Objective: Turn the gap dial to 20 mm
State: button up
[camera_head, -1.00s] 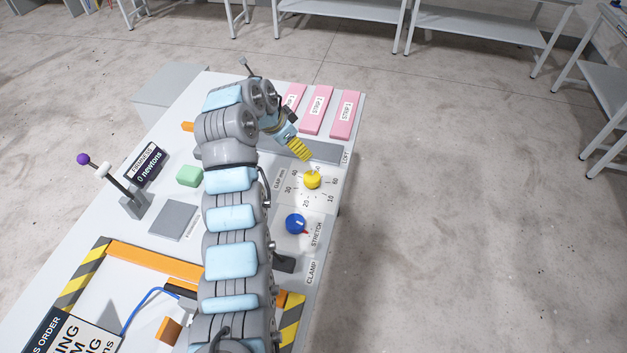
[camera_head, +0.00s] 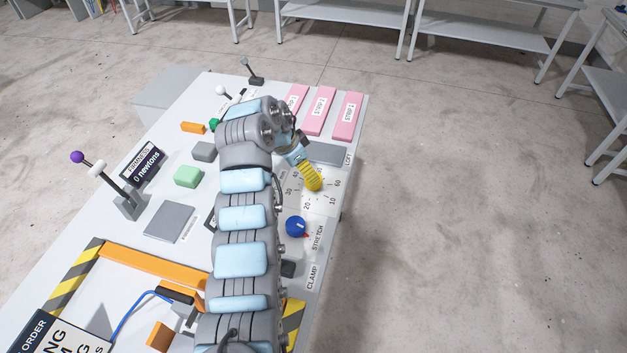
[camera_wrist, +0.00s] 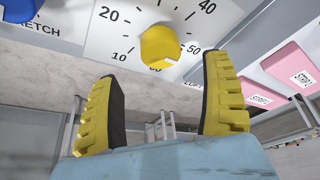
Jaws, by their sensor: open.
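The gap dial (camera_wrist: 160,45) is a yellow knob on a white panel. In the wrist view it shows at the top middle, with 10 and 20 to its left and 40 and 50 to its right. I cannot clearly tell which number it points to. My gripper (camera_wrist: 163,75) is open, with the dial beyond and between its two yellow fingers. I see no contact. In the head view my gripper (camera_head: 312,180) is over the dial and largely hides it; the scale (camera_head: 331,200) shows around the fingers.
A blue stretch knob (camera_head: 296,226) is close to the dial on the near side. Pink strips (camera_head: 347,117) lie at the far right corner. A green block (camera_head: 188,176) and a purple-tipped lever (camera_head: 78,157) are on the left. Bare floor lies right of the table.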

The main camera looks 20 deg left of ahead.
jog(key=shift+b+x, duration=0.4)
jog(key=shift+x, duration=3.2)
jog(key=c, duration=1.2)
